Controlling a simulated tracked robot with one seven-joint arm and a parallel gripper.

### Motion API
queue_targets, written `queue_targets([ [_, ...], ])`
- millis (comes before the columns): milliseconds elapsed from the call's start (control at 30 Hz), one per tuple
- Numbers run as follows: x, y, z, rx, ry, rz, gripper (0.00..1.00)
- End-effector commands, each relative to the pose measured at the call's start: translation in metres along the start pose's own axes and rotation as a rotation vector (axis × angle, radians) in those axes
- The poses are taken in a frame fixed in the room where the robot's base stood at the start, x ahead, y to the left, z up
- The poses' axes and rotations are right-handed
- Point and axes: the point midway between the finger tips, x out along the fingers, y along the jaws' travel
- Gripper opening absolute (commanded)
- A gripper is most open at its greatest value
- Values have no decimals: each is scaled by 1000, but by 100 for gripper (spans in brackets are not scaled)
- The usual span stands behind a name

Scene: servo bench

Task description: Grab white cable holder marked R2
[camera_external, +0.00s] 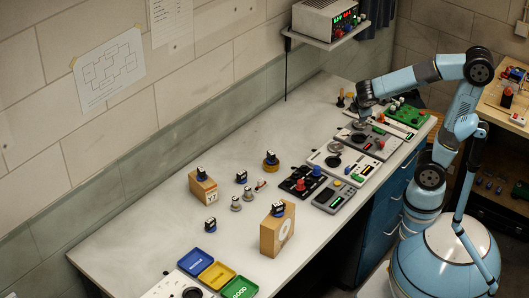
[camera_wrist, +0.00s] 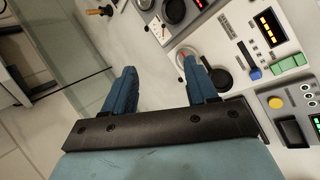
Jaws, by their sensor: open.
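My gripper (camera_wrist: 158,72) is open in the wrist view, with two blue fingers apart and nothing between them. In the external view my gripper (camera_external: 361,112) is at the far end of the bench, above the instrument panels. No R2 marking is readable in either view, so I cannot tell which thing is the white cable holder. Two small pale grey spool-like pieces, one in front (camera_external: 235,204) and one behind (camera_external: 248,194), stand mid-bench, well left of my gripper. In the wrist view, a white panel (camera_wrist: 235,28) with a black dial lies to the right of the fingers.
Instrument panels (camera_external: 318,165) line the bench's right side. Blue servos sit on a wooden box (camera_external: 203,192), a wooden block (camera_external: 268,238) and the bench. Blue, yellow and green trays (camera_external: 216,275) are at the front. A shelf with a power supply (camera_external: 330,18) hangs behind.

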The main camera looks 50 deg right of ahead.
Motion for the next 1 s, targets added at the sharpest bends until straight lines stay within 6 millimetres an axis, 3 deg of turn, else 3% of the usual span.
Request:
queue_targets([
  [267, 16, 3, -85, -482, -55, 214, 57],
  [467, 19, -12, -158, -820, -67, 389, 57],
  [667, 17, -49, -236, -1152, -57, 582, 57],
  [800, 13, -90, -290, -1378, -36, 728, 57],
  [1000, 6, -150, -347, -1626, 3, 910, 57],
])
